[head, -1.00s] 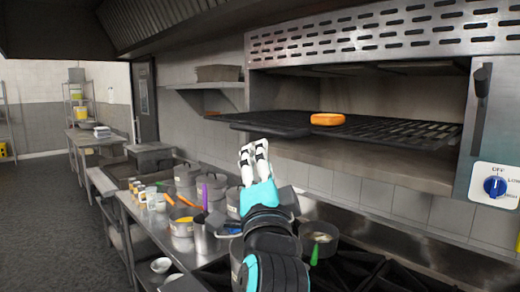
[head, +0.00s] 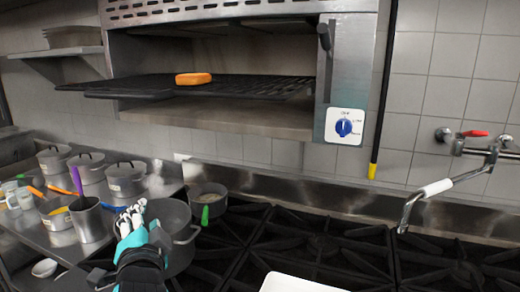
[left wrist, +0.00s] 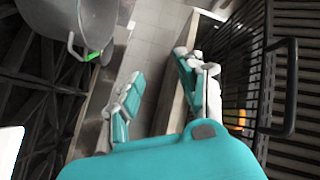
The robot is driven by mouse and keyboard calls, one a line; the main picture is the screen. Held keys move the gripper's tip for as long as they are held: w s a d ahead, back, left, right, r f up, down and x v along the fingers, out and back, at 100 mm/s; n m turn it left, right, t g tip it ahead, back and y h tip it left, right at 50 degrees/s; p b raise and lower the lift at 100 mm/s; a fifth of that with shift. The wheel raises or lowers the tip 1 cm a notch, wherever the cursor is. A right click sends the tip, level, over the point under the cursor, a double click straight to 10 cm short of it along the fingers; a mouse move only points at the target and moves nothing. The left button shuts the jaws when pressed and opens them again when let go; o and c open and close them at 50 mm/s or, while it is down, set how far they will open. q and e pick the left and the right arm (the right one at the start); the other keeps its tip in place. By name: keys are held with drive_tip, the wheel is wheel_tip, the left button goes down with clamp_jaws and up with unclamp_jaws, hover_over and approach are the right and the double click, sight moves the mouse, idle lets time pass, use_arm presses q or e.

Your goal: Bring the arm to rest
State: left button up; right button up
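My left gripper (head: 132,216) is at the lower left of the head view, in front of the pots and below the oven rack. In the left wrist view its two teal and white fingers stand apart with an empty gap between them (left wrist: 160,70), so it is open and holds nothing. My left arm comes up from the bottom edge. My right gripper is in neither current view.
An orange block (head: 193,78) lies on the oven rack (head: 240,87), above the burners (head: 330,245). A large pot (head: 180,225) stands close beside my left gripper. A folding faucet (head: 435,188) juts out at right. A white flat thing (head: 295,284) shows at the bottom.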

use_arm(q)
drive_tip(key=s+f+n+g+h, duration=0.1)
drive_tip(key=s+f+g+h, duration=0.3)
drive_tip(key=f, duration=0.8)
drive_tip(key=s+f+n+g, duration=0.1)
drive_tip(key=s+f+g, duration=0.35)
drive_tip(key=f, duration=0.75)
drive_tip(key=s+d+f+n+g+h, duration=0.1)
drive_tip(key=s+f+n+g, duration=0.1)
drive_tip(key=s+f, duration=0.55)
drive_tip(key=s+d+f+n+g+h, duration=0.15)
drive_tip(key=s+f, duration=0.35)
drive_tip(key=s, duration=0.6)
wheel_tip(320, 180, down, 26)
drive_tip(key=s+g+b, duration=0.1)
drive_tip(key=g, duration=0.1)
drive_tip(key=s+a+f+g+b, duration=0.1)
drive_tip(key=s+a+f, duration=0.2)
drive_tip(key=s+f, duration=1.4)
drive_tip(key=shift+f+m, duration=0.35)
drive_tip(key=shift+f, duration=0.55)
